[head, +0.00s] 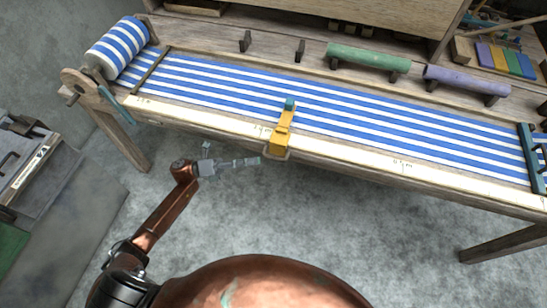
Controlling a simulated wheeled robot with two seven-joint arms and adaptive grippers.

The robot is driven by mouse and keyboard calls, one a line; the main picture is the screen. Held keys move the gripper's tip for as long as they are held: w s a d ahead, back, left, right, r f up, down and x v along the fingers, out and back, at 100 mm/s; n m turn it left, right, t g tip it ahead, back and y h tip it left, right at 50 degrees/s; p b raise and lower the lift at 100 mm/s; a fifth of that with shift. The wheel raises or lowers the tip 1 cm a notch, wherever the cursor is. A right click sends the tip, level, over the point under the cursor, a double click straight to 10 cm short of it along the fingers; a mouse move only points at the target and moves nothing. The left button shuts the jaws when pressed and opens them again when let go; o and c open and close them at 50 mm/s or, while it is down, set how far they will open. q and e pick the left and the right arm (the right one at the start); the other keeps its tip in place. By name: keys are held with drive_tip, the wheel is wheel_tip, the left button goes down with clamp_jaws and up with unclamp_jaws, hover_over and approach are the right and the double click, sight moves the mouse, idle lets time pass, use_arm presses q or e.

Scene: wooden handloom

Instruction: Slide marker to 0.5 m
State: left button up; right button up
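The yellow marker (280,137) with a teal tip sits across the pale scale strip (340,148) at the front edge of the loom. Small labels are printed on the strip near the marker and further right, too blurred to read surely. My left gripper (245,162) is just left of the marker's lower end, in front of the loom's edge, its fingers pointing right. I cannot tell whether it touches the loop or how far its fingers are apart. My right gripper is not in view.
Blue-and-white striped cloth (350,110) runs from the roll (118,48) to a dark teal bar (531,158) at right. Green (368,58) and purple (466,80) rolls lie behind it. A grey bench (30,160) stands at left. Floor before the loom is clear.

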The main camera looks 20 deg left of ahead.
sight(272, 157)
use_arm(q)
drive_tip(key=x, duration=0.7)
drive_tip(key=shift+d+r, duration=0.2)
drive_tip(key=shift+d, duration=0.15)
clamp_jaws()
idle(0.4)
